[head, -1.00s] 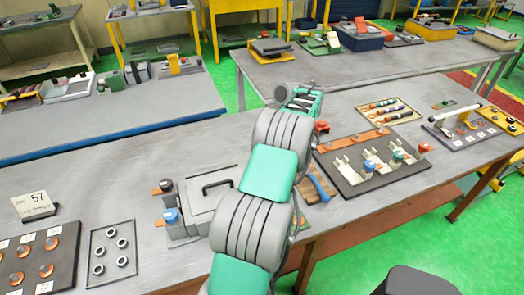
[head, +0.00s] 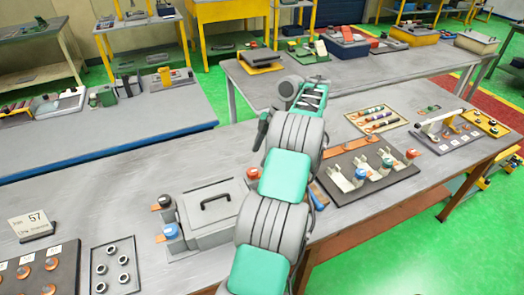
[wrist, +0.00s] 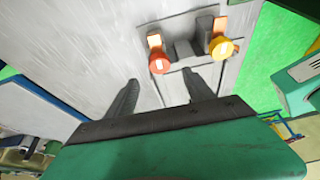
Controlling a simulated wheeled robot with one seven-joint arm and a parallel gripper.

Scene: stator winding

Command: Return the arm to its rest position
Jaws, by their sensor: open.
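My arm (head: 287,175) reaches up and forward over the grey workbench (head: 120,215) in the head view. A dark finger of my gripper (head: 262,130) shows left of the arm's far end; the other finger is hidden there. In the wrist view both dark fingers of my gripper (wrist: 160,77) are spread apart.
A grey lidded box (head: 210,213) with a handle stands left of my arm. A dark board with white holders (head: 365,170) lies to its right. A tray with rings (head: 113,270) and a 57 card (head: 35,225) are at left. Another bench (head: 400,85) stands behind.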

